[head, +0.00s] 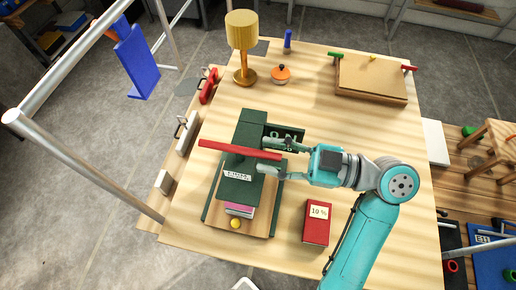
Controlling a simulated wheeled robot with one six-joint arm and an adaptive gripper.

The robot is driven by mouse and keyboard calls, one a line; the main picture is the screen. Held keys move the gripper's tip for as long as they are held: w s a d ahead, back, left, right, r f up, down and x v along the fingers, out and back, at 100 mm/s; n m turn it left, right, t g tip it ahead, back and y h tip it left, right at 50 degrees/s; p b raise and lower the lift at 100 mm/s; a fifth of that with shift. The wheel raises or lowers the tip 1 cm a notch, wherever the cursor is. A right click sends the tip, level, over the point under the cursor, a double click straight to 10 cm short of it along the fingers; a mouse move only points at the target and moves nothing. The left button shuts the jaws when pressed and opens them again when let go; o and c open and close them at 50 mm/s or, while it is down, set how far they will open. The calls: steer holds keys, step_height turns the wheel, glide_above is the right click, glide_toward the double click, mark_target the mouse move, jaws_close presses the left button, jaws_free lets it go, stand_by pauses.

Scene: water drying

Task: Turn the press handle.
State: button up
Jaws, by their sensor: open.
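The press is a dark green machine (236,187) on a wooden base (259,216) with green side rails, near the middle of the table. Its handle is a long red bar (240,149) on top, lying roughly left to right. My gripper (279,158) comes from the right with its fingers pointing left. The fingers are open, one above and one below the right end of the red bar in the picture. I cannot tell whether they touch it. A pink block (238,210) and a yellow knob (235,225) show at the front of the press.
A red box marked 10 % (316,223) stands right of the press, near my arm. A yellow lamp (243,45), an orange pot (281,75) and a wooden box (371,80) stand at the back. The wooden table (305,110) is clear between them and the press.

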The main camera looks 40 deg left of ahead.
mark_target(240, 155)
steer(key=shift+x, duration=1.45)
jaws_close()
